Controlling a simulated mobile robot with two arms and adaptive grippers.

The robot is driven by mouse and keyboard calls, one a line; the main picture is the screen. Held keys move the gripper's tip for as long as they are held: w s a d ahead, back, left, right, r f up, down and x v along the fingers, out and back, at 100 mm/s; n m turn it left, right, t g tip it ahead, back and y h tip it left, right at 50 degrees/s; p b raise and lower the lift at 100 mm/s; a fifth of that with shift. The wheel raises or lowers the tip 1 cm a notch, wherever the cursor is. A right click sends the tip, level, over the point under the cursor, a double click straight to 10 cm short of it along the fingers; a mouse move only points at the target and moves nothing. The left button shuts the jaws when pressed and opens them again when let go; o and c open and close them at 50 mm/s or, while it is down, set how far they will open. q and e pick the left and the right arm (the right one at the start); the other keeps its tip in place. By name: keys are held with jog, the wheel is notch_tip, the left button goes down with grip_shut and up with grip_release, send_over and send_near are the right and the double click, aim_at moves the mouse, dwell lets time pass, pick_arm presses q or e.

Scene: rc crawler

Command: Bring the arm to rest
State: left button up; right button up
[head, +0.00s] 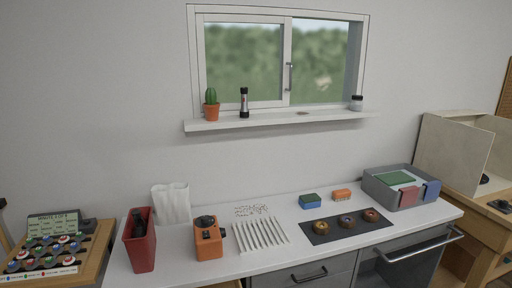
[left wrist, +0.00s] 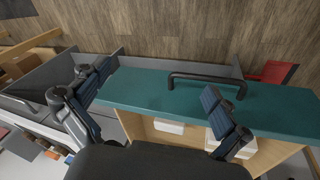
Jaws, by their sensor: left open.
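My left gripper (left wrist: 157,82) shows in the left wrist view. Its two dark-blue padded fingers are spread wide apart, with nothing between them. Beyond the fingers is a teal panel (left wrist: 150,92) with a dark bar handle (left wrist: 205,78); the fingers overlap the panel in the picture, and I cannot tell how far they are from it. Neither arm and neither gripper shows in the head view. My right gripper is in neither view.
The white counter (head: 280,258) holds a red bin (head: 139,245), an orange device (head: 208,242), a white rack (head: 262,236), a dark mat with rings (head: 318,238) and a grey tray (head: 380,190). In the left wrist view, white boxes (left wrist: 169,127) sit in a wooden compartment above a wooden floor (left wrist: 190,30).

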pick_arm(q)
jog(key=s+a+m+t+y, duration=0.1)
jog(key=s+a+t+y, duration=0.15)
jog(key=s+a, duration=0.9)
notch_tip(320, 180, down, 24)
jog(key=f+g, duration=0.1)
jog(key=g, duration=0.1)
jog(key=s+a+f, duration=0.1)
jog(key=s+f, duration=0.7)
jog(key=s+a+f+g, duration=0.1)
jog(key=s+a+f, duration=0.1)
jog(key=s+f, duration=0.7)
jog(key=shift+s+a+f+m, duration=0.2)
jog(key=shift+a+f+m, duration=0.05)
jog(key=shift+m, duration=0.05)
jog(key=shift+g+y, duration=0.25)
